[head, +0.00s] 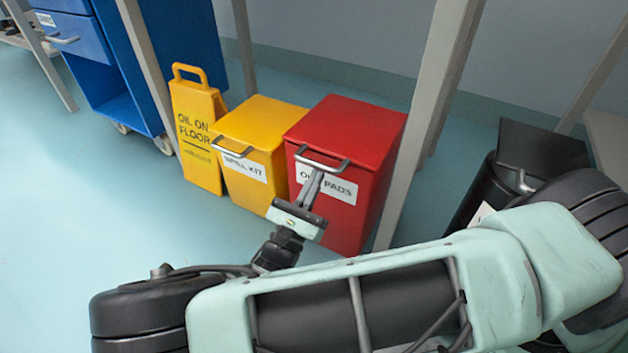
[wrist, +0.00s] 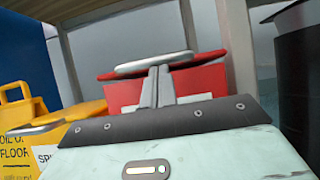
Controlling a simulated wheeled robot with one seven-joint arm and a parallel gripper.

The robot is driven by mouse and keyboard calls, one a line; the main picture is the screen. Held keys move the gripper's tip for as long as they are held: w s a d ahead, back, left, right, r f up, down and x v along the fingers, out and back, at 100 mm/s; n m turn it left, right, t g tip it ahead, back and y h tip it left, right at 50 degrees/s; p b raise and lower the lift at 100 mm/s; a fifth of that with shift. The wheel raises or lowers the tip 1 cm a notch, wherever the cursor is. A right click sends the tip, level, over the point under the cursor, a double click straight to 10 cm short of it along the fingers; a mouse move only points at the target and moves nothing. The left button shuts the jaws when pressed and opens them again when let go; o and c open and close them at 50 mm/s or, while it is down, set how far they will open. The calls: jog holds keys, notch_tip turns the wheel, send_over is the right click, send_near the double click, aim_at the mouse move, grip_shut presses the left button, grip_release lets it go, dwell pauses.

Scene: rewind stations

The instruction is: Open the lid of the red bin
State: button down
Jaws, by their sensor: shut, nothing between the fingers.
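The red bin (head: 334,208) stands on the floor with its red lid (head: 350,128) down, as far as the head view shows. A metal bar handle (head: 322,163) runs along the lid's front edge, above a white label ending in "PADS". My gripper (head: 316,172) is in front of the bin, its fingers shut and empty. The fingertips are at the middle of the handle, seemingly just under it; I cannot tell whether they touch. In the wrist view the fingers (wrist: 157,85) reach up to the handle (wrist: 154,63), with the red lid (wrist: 210,58) behind it.
A yellow bin (head: 262,128) and a yellow floor sign (head: 198,135) stand left of the red bin. A grey post (head: 425,130) rises close on its right, with a black bin (head: 490,185) beyond. A blue cabinet (head: 120,60) is at back left. The left floor is clear.

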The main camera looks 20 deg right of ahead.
jog(key=w+d+r+g+y+p, duration=0.2)
jog(key=r+p, duration=0.6)
jog(key=p, duration=0.4)
jog(key=w+d+r+g+y+p, duration=0.1)
jog(key=d+r+y+p, duration=0.15)
jog(key=r+p, duration=0.75)
jog(key=w+d+r+g+y+p, duration=0.25)
jog(key=r+p, duration=0.35)
jog(key=p, duration=0.7)
jog(key=w+d+r+p, duration=0.4)
jog(key=w+d+p, duration=0.1)
jog(key=d+p, duration=0.2)
jog(key=w+d+r+y+p, duration=0.1)
jog(key=w+d+r+p, duration=0.4)
jog(key=d+p, duration=0.3)
jog(key=shift+w+d+p, duration=0.25)
jog(key=shift+w+p, duration=0.2)
jog(key=shift+p, duration=0.1)
jog(key=shift+a, duration=0.1)
jog(key=a+f+b+v, duration=0.1)
jog(key=f+v, duration=0.2)
jog(key=v, duration=1.1)
jog(key=shift+s+b, duration=0.35)
jog(key=shift+s, duration=0.05)
jog(key=shift+g, duration=0.25)
